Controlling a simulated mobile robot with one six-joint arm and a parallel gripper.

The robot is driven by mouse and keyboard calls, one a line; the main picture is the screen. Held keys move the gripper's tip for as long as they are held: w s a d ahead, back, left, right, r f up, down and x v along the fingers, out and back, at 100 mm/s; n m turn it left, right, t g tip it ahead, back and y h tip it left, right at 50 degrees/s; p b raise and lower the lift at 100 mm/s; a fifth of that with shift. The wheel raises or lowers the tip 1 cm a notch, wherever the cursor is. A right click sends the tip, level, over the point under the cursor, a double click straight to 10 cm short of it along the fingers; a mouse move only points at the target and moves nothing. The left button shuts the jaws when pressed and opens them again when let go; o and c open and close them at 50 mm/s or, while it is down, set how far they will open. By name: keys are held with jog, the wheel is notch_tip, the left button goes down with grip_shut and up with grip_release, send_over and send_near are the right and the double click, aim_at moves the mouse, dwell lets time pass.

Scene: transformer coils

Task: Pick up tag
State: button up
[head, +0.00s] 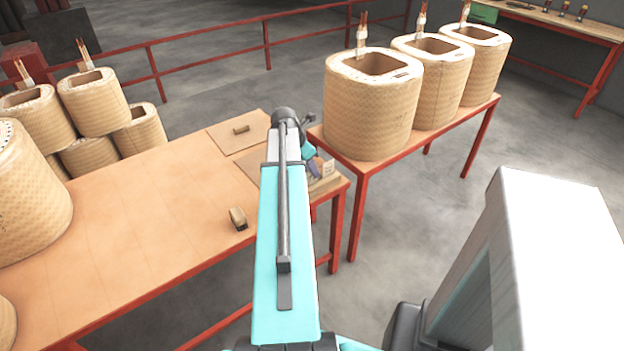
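I cannot make out a tag for certain. A small pale upright piece (327,168) stands near the right corner of the wooden table (150,215), just right of my arm; it is too small to identify. My turquoise arm reaches forward over the table's right end. Only a small dark and blue part is visible beside the arm, close to the pale piece. Whether anything is held is hidden.
Three large coils, the nearest (370,105) tallest in view, stand on a red-legged table to the right. More coils (93,100) are at left. A red railing (205,62) runs behind.

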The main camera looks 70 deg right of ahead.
jog(key=shift+x, duration=0.85)
grip_shut()
